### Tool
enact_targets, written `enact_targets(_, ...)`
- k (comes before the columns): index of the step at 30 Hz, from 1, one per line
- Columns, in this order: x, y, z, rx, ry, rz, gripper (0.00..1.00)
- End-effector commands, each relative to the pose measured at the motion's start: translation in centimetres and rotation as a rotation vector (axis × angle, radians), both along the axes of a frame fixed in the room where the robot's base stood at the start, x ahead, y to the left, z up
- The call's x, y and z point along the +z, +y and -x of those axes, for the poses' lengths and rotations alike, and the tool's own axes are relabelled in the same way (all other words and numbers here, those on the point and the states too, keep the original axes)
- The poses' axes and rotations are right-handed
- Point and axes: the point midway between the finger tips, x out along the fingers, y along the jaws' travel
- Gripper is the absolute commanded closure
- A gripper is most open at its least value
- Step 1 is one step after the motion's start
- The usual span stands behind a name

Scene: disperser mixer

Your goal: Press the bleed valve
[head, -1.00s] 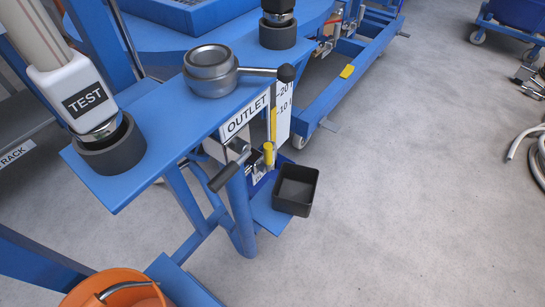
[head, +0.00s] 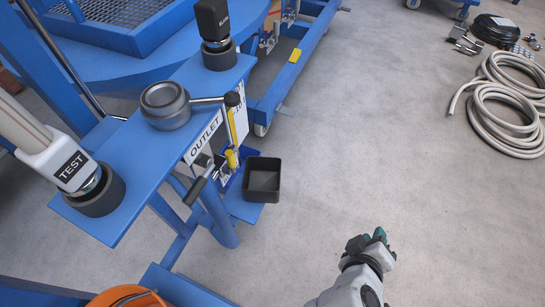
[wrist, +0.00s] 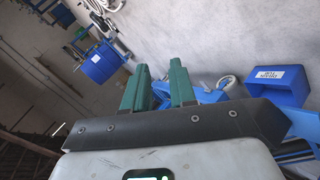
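No part reads as "bleed valve" in these views. In the head view a small yellow fitting (head: 232,158) sits under the blue shelf, below the OUTLET sign (head: 206,139), at the outlet assembly. Beside it on the left is a lever with a dark grip (head: 195,190). My gripper (head: 378,237) is at the lower right of the head view, over bare floor and well apart from the outlet. In the wrist view its two green fingers (wrist: 161,75) stand apart with nothing between them. The outlet fittings cannot be made out in the wrist view.
A black open box (head: 262,163) stands on a low blue ledge right of the outlet. The blue shelf (head: 125,150) carries a round metal cap (head: 165,105) and a TEST hose end (head: 68,165). Coiled hoses (head: 510,110) lie far right. Floor between gripper and box is clear.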

Motion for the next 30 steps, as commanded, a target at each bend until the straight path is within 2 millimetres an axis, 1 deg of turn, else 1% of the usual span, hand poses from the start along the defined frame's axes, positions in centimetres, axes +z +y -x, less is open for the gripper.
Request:
enact_targets(1, 2.2, 2.4, -0.8, 0.084, -0.050, 0.058, 0.79)
enact_targets(2, 3.2, 3.8, -1.2, 0.134, -0.081, 0.092, 0.82)
enact_targets(3, 4.4, 5.8, -1.7, 0.200, -0.126, 0.136, 0.86)
enact_targets(5, 6.3, 8.9, -2.0, 0.302, -0.192, 0.202, 0.92)
enact_targets(6, 7.5, 11.2, -2.0, 0.371, -0.236, 0.243, 0.96)
enact_targets(8, 9.1, 14.6, -1.6, 0.476, -0.300, 0.301, 1.00)
enact_targets(9, 10.1, 16.8, -1.2, 0.542, -0.340, 0.338, 1.00)
enact_targets(11, 11.3, 19.8, -0.4, 0.634, -0.396, 0.387, 1.00)
enact_targets(12, 11.9, 21.6, 0.3, 0.690, -0.428, 0.415, 1.00)
enact_targets(15, 13.0, 25.3, 1.9, 0.802, -0.493, 0.471, 1.00)
enact_targets(18, 13.5, 27.5, 3.1, 0.874, -0.536, 0.507, 1.00)
enact_targets(21, 13.7, 28.5, 3.8, 0.907, -0.555, 0.523, 1.00)
enact_targets(30, 13.7, 28.7, 3.9, 0.912, -0.560, 0.527, 1.00)
